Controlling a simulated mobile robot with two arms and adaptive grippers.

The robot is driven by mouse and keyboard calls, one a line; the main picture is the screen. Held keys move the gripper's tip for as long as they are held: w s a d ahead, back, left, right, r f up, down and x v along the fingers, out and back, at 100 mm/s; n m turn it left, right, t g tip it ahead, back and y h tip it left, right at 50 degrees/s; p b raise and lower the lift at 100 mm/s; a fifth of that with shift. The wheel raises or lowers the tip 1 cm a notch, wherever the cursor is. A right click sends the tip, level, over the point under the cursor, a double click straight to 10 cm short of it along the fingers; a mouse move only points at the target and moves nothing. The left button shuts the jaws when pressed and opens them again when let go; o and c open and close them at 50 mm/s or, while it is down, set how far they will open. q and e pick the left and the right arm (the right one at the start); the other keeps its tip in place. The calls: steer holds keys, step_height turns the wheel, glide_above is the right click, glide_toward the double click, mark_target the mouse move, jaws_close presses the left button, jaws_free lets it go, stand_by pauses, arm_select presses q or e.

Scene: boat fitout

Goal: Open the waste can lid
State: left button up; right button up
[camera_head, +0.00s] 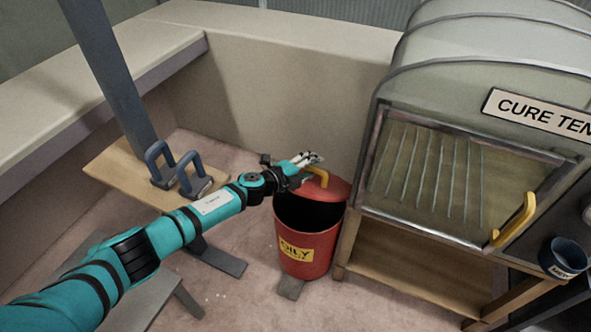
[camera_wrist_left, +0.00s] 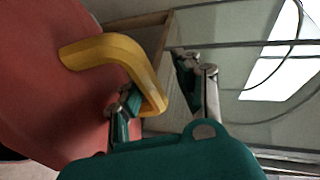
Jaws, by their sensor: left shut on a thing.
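The red waste can (camera_head: 308,252) stands on the floor, with a yellow label reading "OILY" on its front. Its red lid (camera_head: 333,187) is tilted up at the back, and the dark inside of the can shows below it. My left gripper (camera_head: 312,160) is at the lid's yellow handle (camera_head: 322,176). In the left wrist view the yellow handle (camera_wrist_left: 125,62) runs from the red lid (camera_wrist_left: 60,100) in between the fingers of my left gripper (camera_wrist_left: 155,85), which is shut on it. My right gripper is in neither view.
A grey cure tent (camera_head: 470,120) on a wooden stand (camera_head: 400,265) is close on the right, with a yellow handle and a dark cup (camera_head: 563,258) at its side. A wooden board (camera_head: 125,172) with two blue clamps (camera_head: 180,168) is at the left. A pale wall is behind.

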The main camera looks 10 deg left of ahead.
arm_select(q)
steer(key=v, duration=1.1)
steer(key=shift+s+a+r, duration=0.15)
steer(key=shift+r, duration=0.05)
